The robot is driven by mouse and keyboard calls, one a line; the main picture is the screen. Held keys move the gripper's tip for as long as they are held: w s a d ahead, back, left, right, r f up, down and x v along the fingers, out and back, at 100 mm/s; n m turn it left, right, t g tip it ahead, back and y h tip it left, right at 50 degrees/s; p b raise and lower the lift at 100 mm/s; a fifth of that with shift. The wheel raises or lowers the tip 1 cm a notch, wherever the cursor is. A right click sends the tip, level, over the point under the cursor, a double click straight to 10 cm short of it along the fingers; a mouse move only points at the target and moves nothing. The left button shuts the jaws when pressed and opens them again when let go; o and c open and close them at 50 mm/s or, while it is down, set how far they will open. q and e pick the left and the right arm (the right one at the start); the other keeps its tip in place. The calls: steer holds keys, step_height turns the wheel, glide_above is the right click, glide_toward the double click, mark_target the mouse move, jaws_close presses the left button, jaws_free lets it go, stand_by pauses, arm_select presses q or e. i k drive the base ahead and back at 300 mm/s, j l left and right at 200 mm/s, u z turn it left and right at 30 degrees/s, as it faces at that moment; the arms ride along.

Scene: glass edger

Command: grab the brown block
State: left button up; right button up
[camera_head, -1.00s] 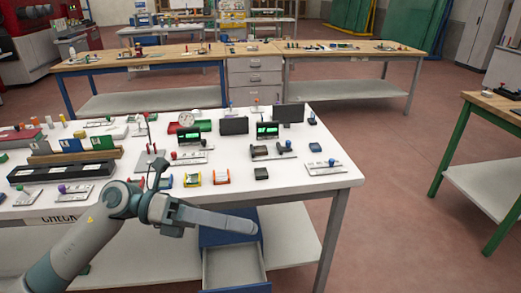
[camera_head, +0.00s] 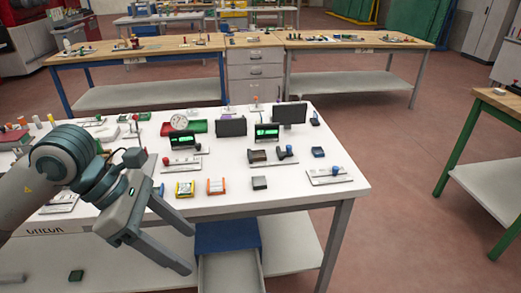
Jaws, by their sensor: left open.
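A small dark brown-grey block (camera_head: 260,183) lies on the white table near its front edge, right of the middle. Another dark brownish piece (camera_head: 257,156) sits behind it, by the small green-lit screen; I cannot tell for sure which is the brown block. My left gripper (camera_head: 191,253) is open and empty, its two fingers apart and pointing down to the right. In the picture it is in front of the table's front edge, left of and nearer than both pieces. My right gripper is not in view.
My left arm hides the table's left part.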

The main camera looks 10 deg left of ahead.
mark_target(258, 155)
steer(key=i, duration=1.7)
